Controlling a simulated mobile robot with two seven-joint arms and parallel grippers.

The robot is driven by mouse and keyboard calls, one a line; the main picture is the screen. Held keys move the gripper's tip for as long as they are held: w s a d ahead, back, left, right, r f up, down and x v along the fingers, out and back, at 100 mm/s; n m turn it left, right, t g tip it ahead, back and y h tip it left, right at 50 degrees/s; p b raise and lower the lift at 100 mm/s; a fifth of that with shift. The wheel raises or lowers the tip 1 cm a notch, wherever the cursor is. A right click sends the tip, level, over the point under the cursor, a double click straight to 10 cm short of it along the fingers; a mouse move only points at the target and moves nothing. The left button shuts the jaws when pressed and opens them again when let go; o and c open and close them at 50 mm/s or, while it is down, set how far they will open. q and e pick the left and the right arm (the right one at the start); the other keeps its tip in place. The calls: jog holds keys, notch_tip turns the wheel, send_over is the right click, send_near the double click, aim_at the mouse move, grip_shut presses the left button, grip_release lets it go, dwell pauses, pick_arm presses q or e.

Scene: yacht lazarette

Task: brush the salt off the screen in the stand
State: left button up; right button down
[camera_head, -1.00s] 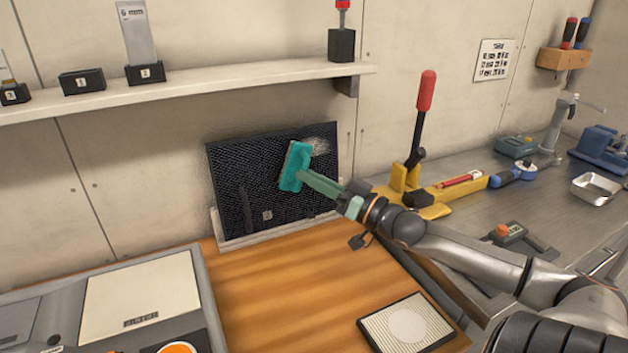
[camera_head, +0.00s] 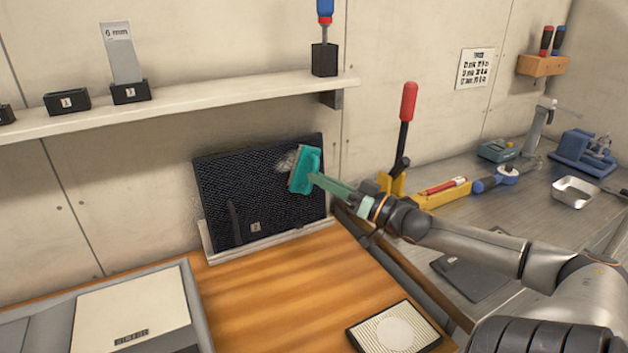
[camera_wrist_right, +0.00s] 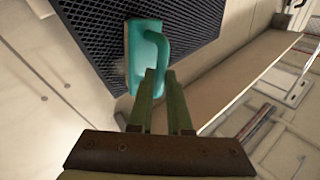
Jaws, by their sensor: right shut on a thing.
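The dark mesh screen (camera_head: 235,180) stands upright, leaning slightly back, in a pale stand (camera_head: 265,241) at the back of the wooden bench. A pale salt patch (camera_head: 288,160) shows on its upper right part, just left of the brush. My right gripper (camera_head: 325,182) is shut on the handle of a teal brush (camera_head: 308,168), held against or just in front of the screen's upper right; contact is hard to tell. In the right wrist view, the gripper (camera_wrist_right: 163,85) holds the brush (camera_wrist_right: 147,55) over the mesh (camera_wrist_right: 85,25). My left gripper is not in view.
A shelf (camera_head: 190,106) with labelled blocks and a blue-handled tool (camera_head: 325,10) runs above the screen. A striped pad (camera_head: 395,328) lies at the bench's front right. A red-handled lever (camera_head: 408,105) stands to the right. The wood left of the pad is clear.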

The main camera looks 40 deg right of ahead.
jog(key=d, duration=0.1)
jog(key=s+d+p, duration=0.1)
jog(key=d, duration=0.2)
jog(key=shift+s+d, duration=0.3)
jog(key=shift+d, duration=0.05)
dwell(0.4)
jog(key=s+a+p, duration=0.2)
jog(key=s+p, duration=0.3)
jog(key=p, duration=0.1)
jog(key=shift+s+p, duration=0.35)
jog(key=shift+s, duration=0.05)
